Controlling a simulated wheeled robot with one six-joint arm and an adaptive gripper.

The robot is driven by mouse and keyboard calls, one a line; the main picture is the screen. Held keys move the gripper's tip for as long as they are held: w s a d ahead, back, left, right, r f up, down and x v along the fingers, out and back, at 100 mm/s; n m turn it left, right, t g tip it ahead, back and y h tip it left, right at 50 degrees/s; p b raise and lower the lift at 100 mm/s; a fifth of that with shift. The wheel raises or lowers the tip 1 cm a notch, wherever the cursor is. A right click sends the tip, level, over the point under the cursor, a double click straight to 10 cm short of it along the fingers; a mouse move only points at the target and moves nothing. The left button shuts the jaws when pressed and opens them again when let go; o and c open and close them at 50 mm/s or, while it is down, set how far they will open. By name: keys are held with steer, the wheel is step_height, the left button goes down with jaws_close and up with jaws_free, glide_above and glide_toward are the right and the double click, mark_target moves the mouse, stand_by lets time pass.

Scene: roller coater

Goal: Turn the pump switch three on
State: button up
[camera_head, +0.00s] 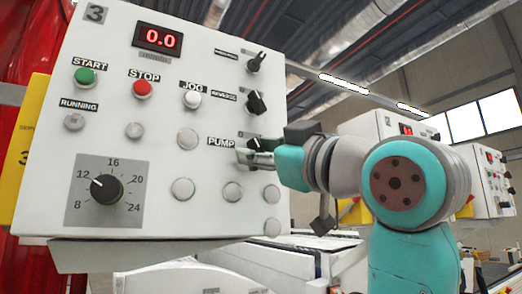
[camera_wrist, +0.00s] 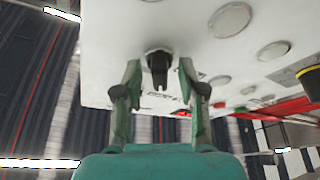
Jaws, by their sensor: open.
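The white control panel marked 3 (camera_head: 130,235) fills the left of the head view. Its pump switch (camera_head: 254,143) is a black knob at the right edge beside the PUMP label, largely hidden by my gripper (camera_head: 254,158). In the wrist view the black knob (camera_wrist: 158,65) sticks out from the panel face, between and roughly level with the tips of my gripper (camera_wrist: 159,72). The two fingers stand apart on either side, with a visible gap to the knob on each side. The gripper is open and holds nothing.
Two other black knobs (camera_head: 256,103) sit above the pump switch. A green START button (camera_head: 85,76), a red STOP button (camera_head: 143,89) and a dial (camera_head: 106,189) are further left. More panels (camera_head: 490,170) stand behind at the right.

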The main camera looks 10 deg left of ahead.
jaws_close()
steer(key=shift+m, duration=0.3)
steer(key=m+t+h, duration=0.1)
steer(key=m, duration=0.2)
steer(key=m+t+h, duration=0.1)
steer(key=m+t, duration=0.1)
steer(key=m, duration=0.2)
steer(key=shift+s+a+m+h, duration=0.1)
steer(key=shift+m+h, duration=0.2)
steer(key=m+t+h, duration=0.1)
steer(key=m+h, duration=0.1)
steer(key=m, duration=0.2)
steer(key=m+h, duration=0.2)
steer(key=m, duration=0.3)
steer(key=shift+t, duration=0.4)
steer(key=shift+m+h, duration=0.3)
steer(key=shift+h, duration=0.1)
